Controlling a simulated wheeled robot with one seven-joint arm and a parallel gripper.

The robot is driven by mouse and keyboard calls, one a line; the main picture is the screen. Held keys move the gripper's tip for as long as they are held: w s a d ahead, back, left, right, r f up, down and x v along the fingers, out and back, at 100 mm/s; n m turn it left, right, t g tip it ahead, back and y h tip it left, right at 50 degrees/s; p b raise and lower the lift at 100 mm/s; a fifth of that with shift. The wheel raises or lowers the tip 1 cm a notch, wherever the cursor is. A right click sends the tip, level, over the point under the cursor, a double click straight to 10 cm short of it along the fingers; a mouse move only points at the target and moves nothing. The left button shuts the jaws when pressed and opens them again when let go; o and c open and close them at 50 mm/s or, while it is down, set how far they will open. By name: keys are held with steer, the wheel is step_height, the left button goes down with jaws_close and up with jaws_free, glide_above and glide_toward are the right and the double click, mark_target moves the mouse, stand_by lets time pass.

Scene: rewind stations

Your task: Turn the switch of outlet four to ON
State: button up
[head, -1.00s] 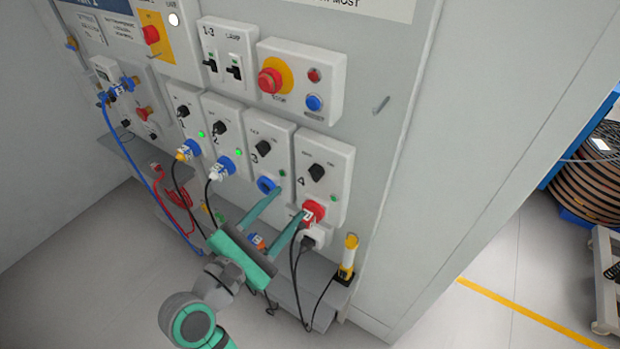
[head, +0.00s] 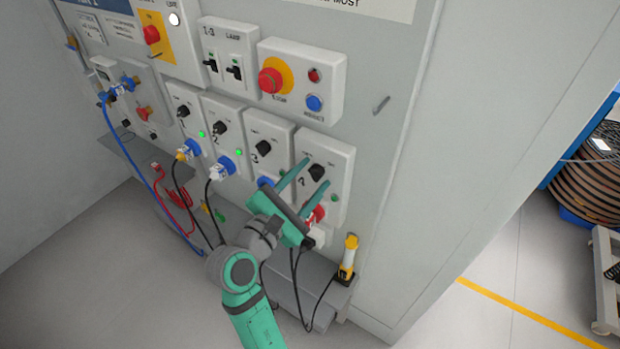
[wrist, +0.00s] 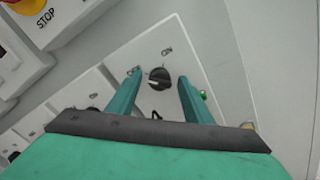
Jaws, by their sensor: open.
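Outlet four (head: 338,160) is a pale grey box at the right end of a row of outlets on the wall panel. Its black rotary switch (head: 317,172) is in the upper half, and it also shows in the wrist view (wrist: 159,79). A red plug sits in the socket (head: 316,214) below, partly hidden by my gripper. My green gripper (head: 313,175) is open. Its fingers reach up toward the switch; in the wrist view the knob shows between the two fingertips (wrist: 160,82), with gaps on both sides. I cannot tell whether the fingers are level with the knob in depth.
Outlet three's switch (head: 263,148) is close on the left. Above are a red emergency stop button (head: 271,81) and a blue button (head: 314,103). Cables hang below the sockets, and a yellow lamp (head: 349,252) stands on the ledge. Free floor lies to the right.

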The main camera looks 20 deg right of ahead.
steer(key=c, duration=1)
steer(key=shift+m, duration=0.3)
steer(key=m, duration=0.3)
steer(key=shift+m, duration=0.4)
steer(key=m, duration=0.4)
steer(key=shift+m, duration=0.3)
steer(key=m, duration=0.4)
steer(key=shift+f+m, duration=0.1)
steer(key=shift+m, duration=2.3)
